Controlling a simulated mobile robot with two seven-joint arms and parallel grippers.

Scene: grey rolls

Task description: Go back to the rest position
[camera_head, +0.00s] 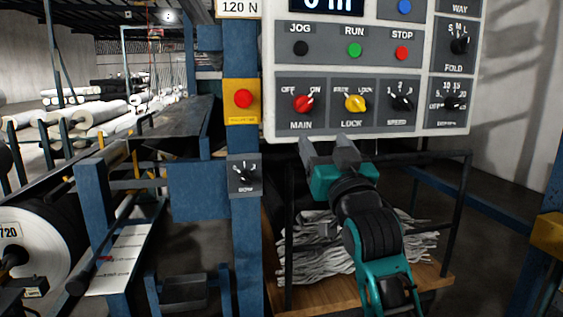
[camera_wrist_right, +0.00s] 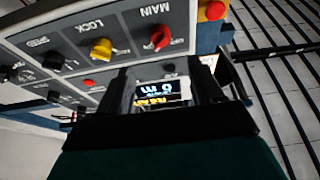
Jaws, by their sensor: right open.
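My right gripper (camera_head: 326,147) is raised just below and in front of the control panel (camera_head: 371,78), with its arm coming up from the bottom. It is open and empty. In the right wrist view its two fingers (camera_wrist_right: 164,88) stand apart with the panel's lit display (camera_wrist_right: 160,92) visible between them. The panel, upside down in that view, carries a red MAIN knob (camera_head: 305,103) and a yellow LOCK knob (camera_head: 355,103). I cannot tell whether a fingertip touches the panel's lower edge. My left gripper is not in view.
A blue post (camera_head: 245,222) with a red button (camera_head: 243,98) stands left of my right arm. A wooden-based rack (camera_head: 437,276) with grey strips (camera_head: 315,257) lies below it. A large white roll (camera_head: 30,250) is at the far left. Open floor shows at right.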

